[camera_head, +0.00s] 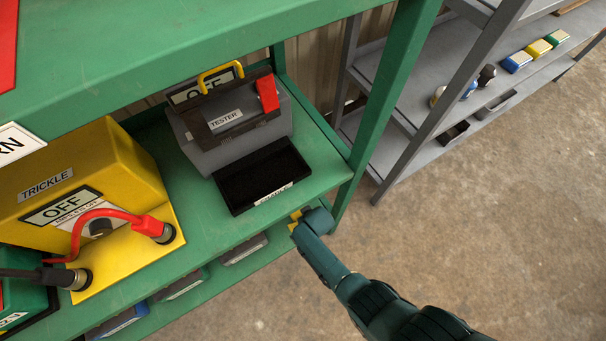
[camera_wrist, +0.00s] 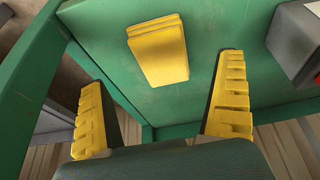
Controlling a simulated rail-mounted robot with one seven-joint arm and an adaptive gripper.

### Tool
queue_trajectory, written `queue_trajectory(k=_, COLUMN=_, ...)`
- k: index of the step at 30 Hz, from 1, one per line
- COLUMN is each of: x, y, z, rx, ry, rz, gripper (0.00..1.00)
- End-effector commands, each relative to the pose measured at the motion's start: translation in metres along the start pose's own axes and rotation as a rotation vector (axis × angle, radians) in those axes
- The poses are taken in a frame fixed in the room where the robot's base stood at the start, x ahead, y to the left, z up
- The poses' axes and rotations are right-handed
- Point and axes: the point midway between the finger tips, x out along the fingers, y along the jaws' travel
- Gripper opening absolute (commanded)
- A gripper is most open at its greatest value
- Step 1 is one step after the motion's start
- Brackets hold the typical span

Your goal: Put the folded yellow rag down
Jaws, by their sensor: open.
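The folded yellow rag (camera_wrist: 160,54) lies flat on a green shelf board (camera_wrist: 215,35) in the wrist view, its folded layers showing at one end. My gripper (camera_wrist: 163,72) is open, with a yellow ribbed pad on each finger. The rag shows between and beyond the two fingers, with clear space on both sides; neither finger appears to touch it. In the head view my gripper (camera_head: 303,222) is at the right front edge of the green rack, below the shelf with the tester. The rag cannot be made out for sure there.
The grey tester (camera_head: 225,120) and a black tray (camera_head: 262,177) stand on the shelf above. A yellow trickle box (camera_head: 85,180) is to the left. A green post (camera_head: 385,105) rises close beside my gripper. A grey rack (camera_head: 440,110) stands behind. Open floor lies right.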

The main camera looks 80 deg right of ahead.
Motion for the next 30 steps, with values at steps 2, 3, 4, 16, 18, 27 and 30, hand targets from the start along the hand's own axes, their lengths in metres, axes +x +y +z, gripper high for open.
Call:
queue_trajectory(k=2, x=-0.025, y=0.000, z=-0.002, rx=0.000, ry=-0.001, rz=0.000, gripper=0.99)
queue_trajectory(k=3, x=-0.032, y=0.000, z=-0.002, rx=0.000, ry=-0.001, rz=0.000, gripper=0.99)
queue_trajectory(k=4, x=-0.036, y=0.000, z=-0.002, rx=0.000, ry=0.000, rz=0.000, gripper=0.99)
queue_trajectory(k=16, x=-0.045, y=0.000, z=0.001, rx=0.000, ry=-0.001, rz=0.000, gripper=0.99)
queue_trajectory(k=18, x=-0.045, y=0.000, z=0.001, rx=0.000, ry=-0.001, rz=0.000, gripper=0.99)
queue_trajectory(k=27, x=-0.045, y=0.000, z=0.001, rx=0.000, ry=-0.001, rz=0.000, gripper=0.99)
queue_trajectory(k=30, x=-0.052, y=-0.013, z=-0.003, rx=-0.009, ry=0.000, rz=-0.014, gripper=0.99)
